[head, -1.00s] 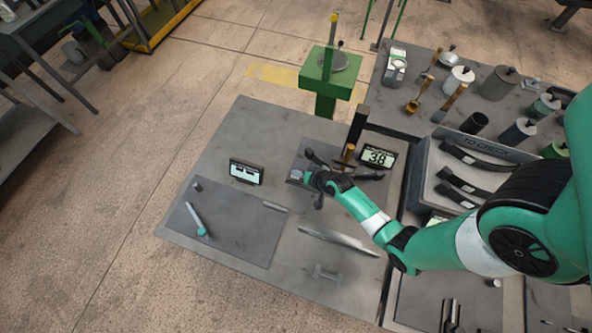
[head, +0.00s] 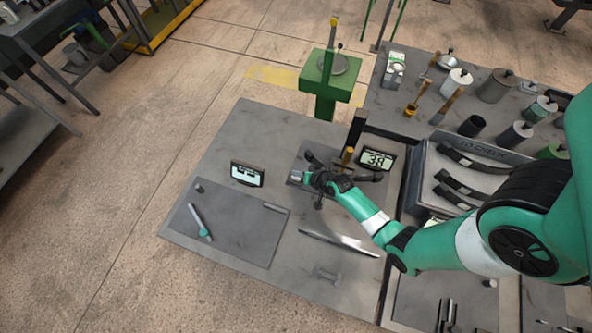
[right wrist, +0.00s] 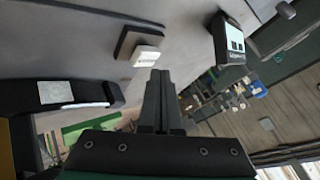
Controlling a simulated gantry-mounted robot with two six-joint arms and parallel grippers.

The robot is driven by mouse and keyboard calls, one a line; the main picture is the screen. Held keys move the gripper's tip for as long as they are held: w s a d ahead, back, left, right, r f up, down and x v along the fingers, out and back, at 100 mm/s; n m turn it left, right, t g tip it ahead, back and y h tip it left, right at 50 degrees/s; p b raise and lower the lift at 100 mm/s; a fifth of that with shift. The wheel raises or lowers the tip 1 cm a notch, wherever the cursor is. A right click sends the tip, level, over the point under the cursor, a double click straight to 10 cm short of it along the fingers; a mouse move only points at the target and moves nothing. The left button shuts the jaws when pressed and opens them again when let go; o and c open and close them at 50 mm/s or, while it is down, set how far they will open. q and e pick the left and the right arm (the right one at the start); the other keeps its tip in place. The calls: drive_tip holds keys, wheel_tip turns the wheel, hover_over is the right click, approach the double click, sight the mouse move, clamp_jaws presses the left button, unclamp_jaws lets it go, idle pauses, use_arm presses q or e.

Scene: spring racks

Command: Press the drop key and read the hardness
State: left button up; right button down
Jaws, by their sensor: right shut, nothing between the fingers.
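A display (head: 376,160) at the back right of the near bench reads 38. The hardness tester's brass-coloured post (head: 347,156) stands before it, over a dark curved spring (head: 370,177) partly hidden by my arm. A small block with a pale key (head: 295,176) lies left of my right gripper (head: 309,178). In the right wrist view the pale-topped key (right wrist: 146,56) is just beyond the tips of my shut, empty right gripper (right wrist: 160,76); I cannot tell whether they touch. The spring with a pale label (right wrist: 58,93) lies to the left there. My left gripper is out of view.
A second display (head: 247,174) stands left on the bench, its reading unclear. A dark mat (head: 235,228) holds a teal-ended tool (head: 200,222). A grey rack (head: 480,152) with dark springs stands right, below several weights and tools. A flat bar (head: 338,242) lies in front.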

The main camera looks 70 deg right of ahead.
drive_tip(key=shift+r, duration=0.1)
wheel_tip(320, 180, up, 5)
drive_tip(key=p, duration=0.5)
idle(0.7)
